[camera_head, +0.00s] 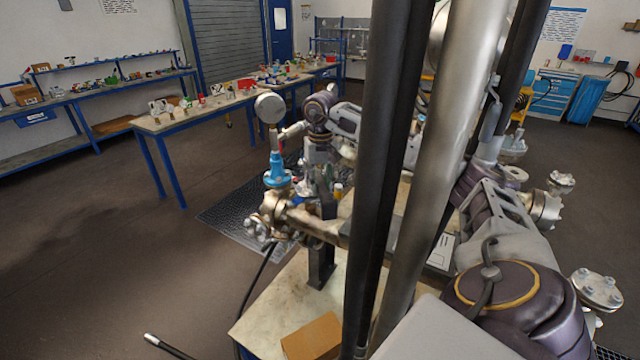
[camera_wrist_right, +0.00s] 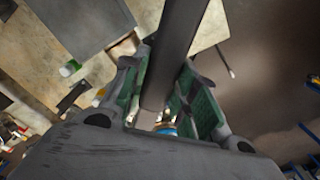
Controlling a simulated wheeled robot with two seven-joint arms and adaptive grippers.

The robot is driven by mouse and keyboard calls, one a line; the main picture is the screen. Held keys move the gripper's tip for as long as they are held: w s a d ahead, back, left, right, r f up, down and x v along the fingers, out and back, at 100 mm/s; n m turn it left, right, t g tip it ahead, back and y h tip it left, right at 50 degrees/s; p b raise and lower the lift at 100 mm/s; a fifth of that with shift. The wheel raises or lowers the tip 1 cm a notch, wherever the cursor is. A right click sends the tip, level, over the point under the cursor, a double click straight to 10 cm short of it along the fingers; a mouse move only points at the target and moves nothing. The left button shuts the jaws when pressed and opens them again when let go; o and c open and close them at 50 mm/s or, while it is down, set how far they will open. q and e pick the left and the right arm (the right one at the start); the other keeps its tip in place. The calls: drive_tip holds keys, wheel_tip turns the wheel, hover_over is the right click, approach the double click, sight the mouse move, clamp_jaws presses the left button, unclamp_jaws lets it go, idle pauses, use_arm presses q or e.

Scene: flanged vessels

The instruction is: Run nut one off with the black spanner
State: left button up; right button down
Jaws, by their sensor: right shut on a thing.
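My right gripper (camera_head: 325,187) hangs over the pipework in the middle of the head view, just right of a blue fitting (camera_head: 277,174). In the right wrist view its green-padded fingers (camera_wrist_right: 165,100) are shut on a long dark bar, which looks like the black spanner (camera_wrist_right: 177,45). The bar runs up out of the picture; its working end is hidden. A bolted flange (camera_head: 268,216) stands left of the gripper and below the blue fitting. I cannot tell which nut is nut one, or whether the spanner touches a nut. My left gripper is not in view.
A round gauge (camera_head: 270,108) stands above the blue fitting, close to the right arm. My dark column blocks the middle of the head view. An orange-brown box (camera_head: 312,337) lies on the pale bench (camera_head: 262,318). The floor at left is mostly clear.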

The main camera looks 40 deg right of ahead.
drive_tip(key=shift+s+r, duration=0.1)
drive_tip(key=shift+r, duration=0.05)
drive_tip(key=shift+f, duration=0.95)
drive_tip(key=shift+f+b, duration=1.2)
drive_tip(key=shift+f, duration=0.1)
drive_tip(key=shift+f+b, duration=0.8)
drive_tip(key=shift+f, duration=0.5)
